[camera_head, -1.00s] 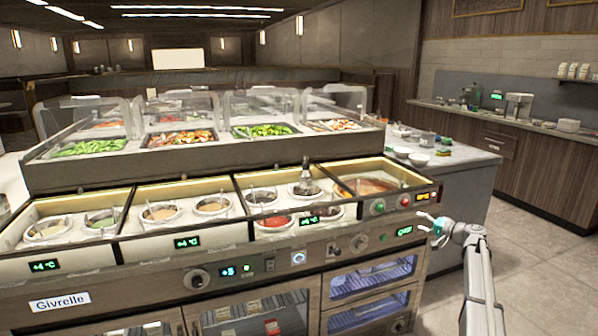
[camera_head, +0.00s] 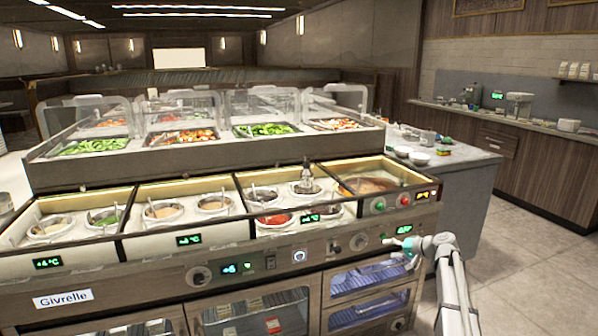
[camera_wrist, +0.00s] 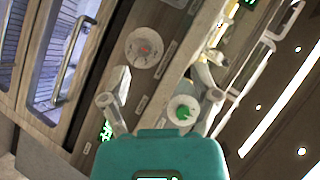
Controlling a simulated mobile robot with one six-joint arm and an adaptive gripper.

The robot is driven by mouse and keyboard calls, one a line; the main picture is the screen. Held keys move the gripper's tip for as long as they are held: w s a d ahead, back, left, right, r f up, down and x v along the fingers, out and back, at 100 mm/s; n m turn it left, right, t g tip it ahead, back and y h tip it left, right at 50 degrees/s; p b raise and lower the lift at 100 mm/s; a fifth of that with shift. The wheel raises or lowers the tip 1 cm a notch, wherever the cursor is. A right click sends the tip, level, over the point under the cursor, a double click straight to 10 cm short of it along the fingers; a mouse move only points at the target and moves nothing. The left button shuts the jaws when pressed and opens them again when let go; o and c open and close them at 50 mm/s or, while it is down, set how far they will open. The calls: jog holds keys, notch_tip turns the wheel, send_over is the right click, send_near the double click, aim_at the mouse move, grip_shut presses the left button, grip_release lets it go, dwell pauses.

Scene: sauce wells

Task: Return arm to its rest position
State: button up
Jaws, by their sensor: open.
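My arm rises at the lower right of the head view. My gripper (camera_head: 399,243) is at its end, left of the wrist, in front of the right end of the sauce counter's control panel (camera_head: 268,262). It also shows in the wrist view (camera_wrist: 165,92), where its two fingers are spread apart with nothing held between them. A round white knob (camera_wrist: 144,47) and a green button (camera_wrist: 184,112) on the panel show beyond the fingers. I cannot tell the exact gap between fingers and panel.
Sauce wells (camera_head: 162,211) line the counter top, with a soup well (camera_head: 369,186) at its right end. Glass doors (camera_head: 368,290) sit below the panel. A side counter with bowls (camera_head: 419,158) stands behind right. The floor (camera_head: 530,255) at right is clear.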

jog(key=s+a+f+n+g+h, duration=0.1)
jog(key=s+a+f+g+h, duration=0.2)
jog(key=s+a, duration=0.4)
jog(key=s+a+f+n+g+h, duration=0.15)
jog(key=s+a+f, duration=0.3)
jog(key=s, duration=0.45)
jog(key=s+a+f+g+h, duration=0.2)
jog(key=s+h, duration=0.1)
jog(key=s, duration=0.6)
jog(key=s+a+f+g+h, duration=0.1)
jog(key=s+g+h, duration=0.15)
jog(key=s, duration=0.65)
notch_tip(320, 180, up, 24)
jog(key=p, duration=2.4)
jog(key=shift+n+t, duration=0.4)
jog(key=shift+n, duration=0.05)
